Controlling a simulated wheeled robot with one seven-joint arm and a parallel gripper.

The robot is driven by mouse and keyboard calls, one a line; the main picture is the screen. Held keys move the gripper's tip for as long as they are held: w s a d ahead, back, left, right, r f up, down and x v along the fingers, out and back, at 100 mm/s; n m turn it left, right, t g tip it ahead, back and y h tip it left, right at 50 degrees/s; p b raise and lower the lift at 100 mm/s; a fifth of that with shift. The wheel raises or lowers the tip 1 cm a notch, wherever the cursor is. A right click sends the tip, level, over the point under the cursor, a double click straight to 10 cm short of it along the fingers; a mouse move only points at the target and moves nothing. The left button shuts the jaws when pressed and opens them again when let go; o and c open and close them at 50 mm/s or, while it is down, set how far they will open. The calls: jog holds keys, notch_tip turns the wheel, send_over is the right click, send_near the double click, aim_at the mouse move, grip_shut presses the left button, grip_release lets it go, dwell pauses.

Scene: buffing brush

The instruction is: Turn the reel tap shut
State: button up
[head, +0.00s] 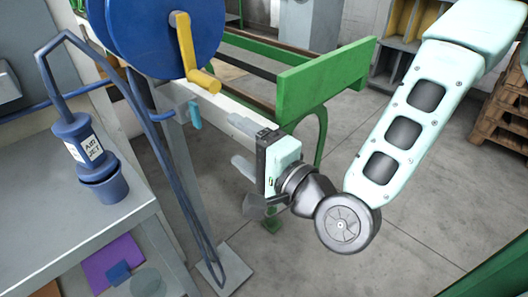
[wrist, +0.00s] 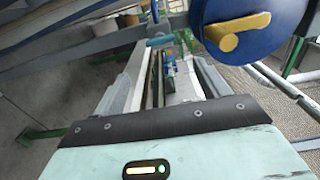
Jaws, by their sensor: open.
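The reel is a large blue drum (head: 160,35) with a yellow crank handle (head: 190,55), at the top left of the head view. A small light-blue lever (head: 195,115), which looks like the reel tap, sits below it beside the grey post. It also shows in the wrist view as a light-blue bar (wrist: 160,41), beyond the fingertips. Its exact angle is hard to tell. My gripper (head: 236,145) is open and empty, to the right of and below the lever, apart from it. In the wrist view the two grey fingers (wrist: 168,62) are spread wide.
A blue air jet tool (head: 80,140) stands in a blue cup (head: 105,187) on the grey bench (head: 45,235). Its blue hose (head: 165,160) hangs in a loop near the post (head: 185,165). A green frame (head: 320,85) stands behind my gripper. Floor at lower centre is clear.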

jog(key=shift+p+v, duration=2.7)
jog(key=shift+p, duration=2.25)
jog(key=shift+a+r, duration=0.1)
